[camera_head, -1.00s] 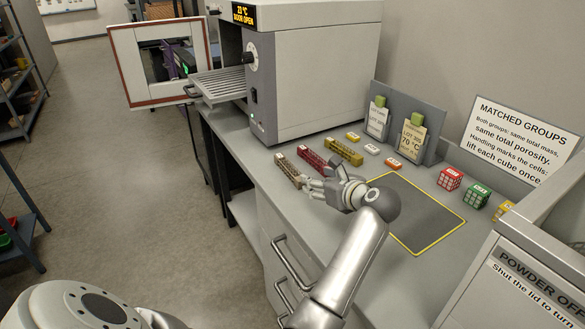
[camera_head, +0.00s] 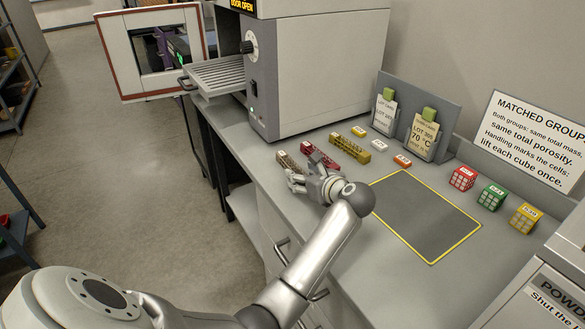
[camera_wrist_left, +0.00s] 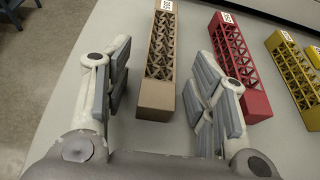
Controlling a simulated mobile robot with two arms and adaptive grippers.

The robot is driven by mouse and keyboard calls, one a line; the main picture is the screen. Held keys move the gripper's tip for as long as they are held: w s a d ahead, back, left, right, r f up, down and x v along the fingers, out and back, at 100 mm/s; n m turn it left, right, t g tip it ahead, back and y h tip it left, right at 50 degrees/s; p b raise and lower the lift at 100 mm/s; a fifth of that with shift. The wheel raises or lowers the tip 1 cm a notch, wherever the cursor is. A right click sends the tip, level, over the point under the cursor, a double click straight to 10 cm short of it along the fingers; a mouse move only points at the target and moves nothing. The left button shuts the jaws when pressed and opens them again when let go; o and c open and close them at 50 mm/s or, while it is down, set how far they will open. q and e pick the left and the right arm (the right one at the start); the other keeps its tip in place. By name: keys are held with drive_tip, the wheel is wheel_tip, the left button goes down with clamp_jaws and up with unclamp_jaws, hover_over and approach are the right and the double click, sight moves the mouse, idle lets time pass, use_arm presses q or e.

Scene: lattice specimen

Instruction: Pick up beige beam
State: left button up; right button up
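The beige beam (camera_head: 287,161) is an open lattice bar with a white label at its far end. It lies on the grey bench, leftmost of a row of lattice beams; the hand partly hides its near end in the head view. My left gripper (camera_head: 307,170) is open and empty just above the beams' near ends. In the left wrist view the two fingers (camera_wrist_left: 160,80) stand either side of the beige beam (camera_wrist_left: 160,55), with visible gaps. The right finger lies between it and the red beam (camera_wrist_left: 240,72). My right gripper is not in view.
The yellow beam (camera_head: 350,148) lies right of the red one. A grey oven (camera_head: 320,80) with its door open stands behind. A yellow-edged dark mat (camera_head: 425,215) is empty. Labelled cubes (camera_head: 492,197) sit at the right. The bench's front edge is close to the beige beam.

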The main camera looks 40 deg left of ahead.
use_arm(q)
drive_tip(key=shift+s, duration=0.1)
drive_tip(key=shift+c, duration=1)
drive_tip(key=c, duration=0.7)
drive_tip(key=shift+c, duration=1.1)
drive_tip(key=shift+r, duration=0.1)
